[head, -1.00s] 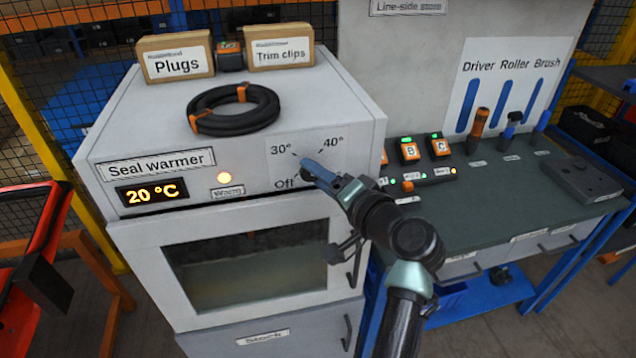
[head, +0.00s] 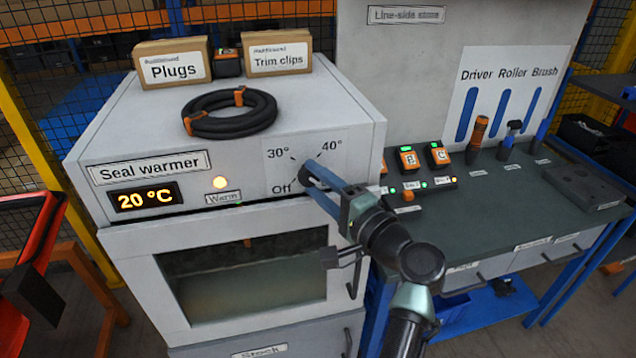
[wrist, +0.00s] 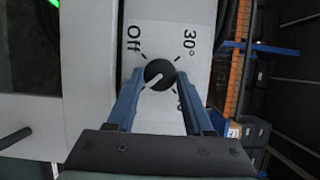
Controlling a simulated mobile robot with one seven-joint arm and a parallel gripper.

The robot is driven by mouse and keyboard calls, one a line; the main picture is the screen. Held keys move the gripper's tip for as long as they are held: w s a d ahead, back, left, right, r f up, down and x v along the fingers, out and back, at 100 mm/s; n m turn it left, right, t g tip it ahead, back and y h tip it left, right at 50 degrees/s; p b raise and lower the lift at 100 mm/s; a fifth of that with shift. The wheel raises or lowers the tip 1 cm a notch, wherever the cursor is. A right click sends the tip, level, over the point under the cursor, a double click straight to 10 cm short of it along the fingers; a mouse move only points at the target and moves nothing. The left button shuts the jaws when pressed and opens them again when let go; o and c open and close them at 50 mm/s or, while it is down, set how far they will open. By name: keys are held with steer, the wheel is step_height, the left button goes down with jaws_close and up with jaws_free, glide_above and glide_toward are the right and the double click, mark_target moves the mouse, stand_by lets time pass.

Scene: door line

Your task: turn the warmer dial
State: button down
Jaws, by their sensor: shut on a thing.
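The seal warmer (head: 130,228) is a light box with a dial on its front panel, marked Off, 30° and 40°. In the wrist view the dial (wrist: 160,72) is a round black knob with a white line running to the lower left, on the side away from the 30° mark. My gripper (wrist: 160,76) is shut on the dial, one blue finger on each side. In the head view my gripper (head: 308,170) hides most of the dial.
A black hose coil (head: 230,125), a Plugs box (head: 173,60) and a Trim clips box (head: 277,53) sit on the warmer's top. A green-topped bench (head: 490,205) with buttons and tools stands at the right.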

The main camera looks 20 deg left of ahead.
steer(key=shift+a, duration=0.1)
steer(key=shift+c, duration=1.5)
jaws_free()
steer(key=b+v, duration=0.3)
steer(key=v, duration=1)
steer(key=shift+f, duration=0.1)
